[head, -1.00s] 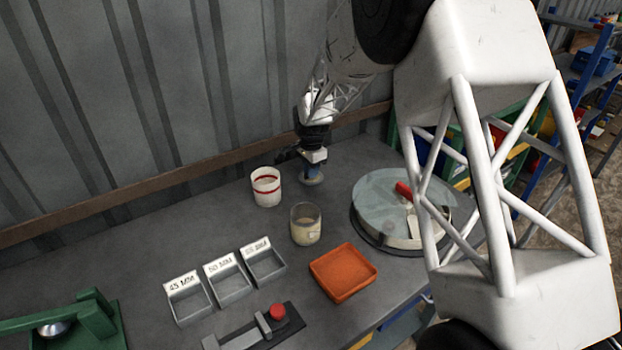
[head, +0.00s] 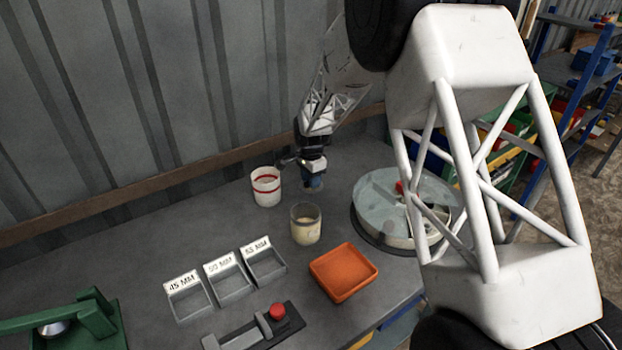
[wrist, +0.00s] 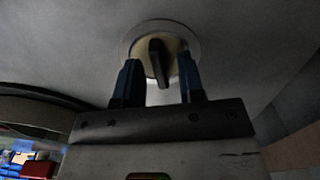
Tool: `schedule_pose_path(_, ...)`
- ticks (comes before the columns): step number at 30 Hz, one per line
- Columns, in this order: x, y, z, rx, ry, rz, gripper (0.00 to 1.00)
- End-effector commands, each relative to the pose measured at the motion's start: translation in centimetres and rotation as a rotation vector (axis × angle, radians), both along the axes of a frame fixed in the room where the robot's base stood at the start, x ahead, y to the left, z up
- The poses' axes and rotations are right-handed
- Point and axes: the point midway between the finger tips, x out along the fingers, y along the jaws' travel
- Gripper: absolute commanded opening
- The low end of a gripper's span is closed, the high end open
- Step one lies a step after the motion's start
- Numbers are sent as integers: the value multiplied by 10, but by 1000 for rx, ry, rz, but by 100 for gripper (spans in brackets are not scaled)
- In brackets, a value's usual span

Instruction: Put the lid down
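My gripper (head: 314,183) is low over the grey bench, behind the glass jar (head: 306,224) and right of the white tub with a red band. In the head view the lid is mostly hidden by my gripper. The jar has no lid on it.
The white tub (head: 266,187) stands close left of my gripper. A round drum (head: 375,200) is to the right, partly behind my arm. An orange tray (head: 343,272) and labelled metal bins (head: 227,278) are nearer. The corrugated wall (head: 120,120) is close behind.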

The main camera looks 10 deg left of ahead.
Motion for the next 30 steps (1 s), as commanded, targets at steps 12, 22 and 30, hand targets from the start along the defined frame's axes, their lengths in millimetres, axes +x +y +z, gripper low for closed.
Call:
schedule_pose_path(12, 0, 0, 3, 0, 0, 0, 37)
schedule_pose_path(22, 0, 0, 35, 1, -2, 0, 37)
schedule_pose_path(30, 0, 0, 78, 1, -2, 0, 37)
